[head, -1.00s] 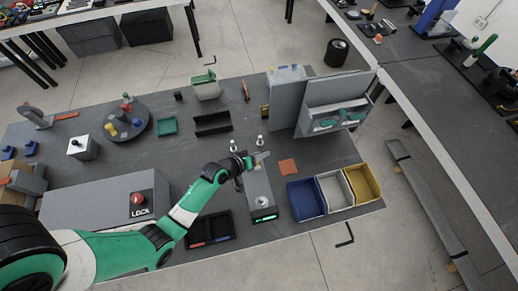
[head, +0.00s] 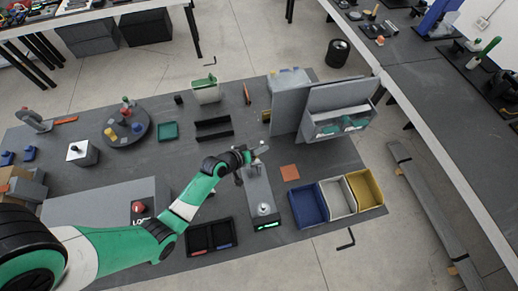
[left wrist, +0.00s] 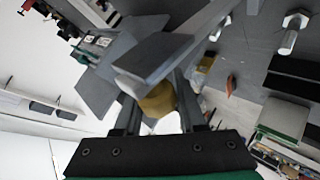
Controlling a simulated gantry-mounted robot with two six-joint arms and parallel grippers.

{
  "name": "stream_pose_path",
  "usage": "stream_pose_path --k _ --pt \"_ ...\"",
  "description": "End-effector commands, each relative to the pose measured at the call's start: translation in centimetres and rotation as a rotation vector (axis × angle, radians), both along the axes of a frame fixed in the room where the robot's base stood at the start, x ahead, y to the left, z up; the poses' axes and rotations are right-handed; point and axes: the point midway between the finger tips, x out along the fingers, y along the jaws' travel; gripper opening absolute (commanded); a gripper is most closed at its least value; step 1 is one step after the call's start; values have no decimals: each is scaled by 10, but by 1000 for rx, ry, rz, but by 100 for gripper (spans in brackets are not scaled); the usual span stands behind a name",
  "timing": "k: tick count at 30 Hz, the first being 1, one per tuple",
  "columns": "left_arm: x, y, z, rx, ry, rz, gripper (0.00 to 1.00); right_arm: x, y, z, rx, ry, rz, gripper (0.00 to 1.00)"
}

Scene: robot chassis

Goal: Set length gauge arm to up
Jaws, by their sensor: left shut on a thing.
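The length gauge (head: 259,190) is a grey block with a lit green display at its front end, on the dark table. My left gripper (head: 249,157) is over its far end, shut on the gauge arm. A short light grey piece of that arm (head: 261,149) shows just right of the fingers. In the left wrist view, the fingers (left wrist: 155,115) close around a yellowish round part (left wrist: 158,100), with a grey bar (left wrist: 153,55) across in front of it. The fingers hide much of the grip. My right gripper is not in view.
A grey upright panel unit (head: 290,108) stands close behind the gauge to the right. Blue (head: 308,204), white and yellow bins stand to the right. A black tray (head: 209,237) and a box with a red button (head: 100,203) lie left.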

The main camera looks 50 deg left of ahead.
Motion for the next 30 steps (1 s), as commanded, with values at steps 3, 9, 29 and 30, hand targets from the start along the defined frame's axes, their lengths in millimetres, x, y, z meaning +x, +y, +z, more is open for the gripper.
stream_pose_path --k 3,9,29,30 --pt "-3 -1 -7 0 15 -2 47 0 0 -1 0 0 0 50" --pt "-2 -1 -5 0 11 -2 69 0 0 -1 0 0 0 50" --pt "-67 -10 44 -2 9 1 69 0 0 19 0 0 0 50" --pt "-74 -12 49 -1 8 2 69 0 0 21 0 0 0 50"
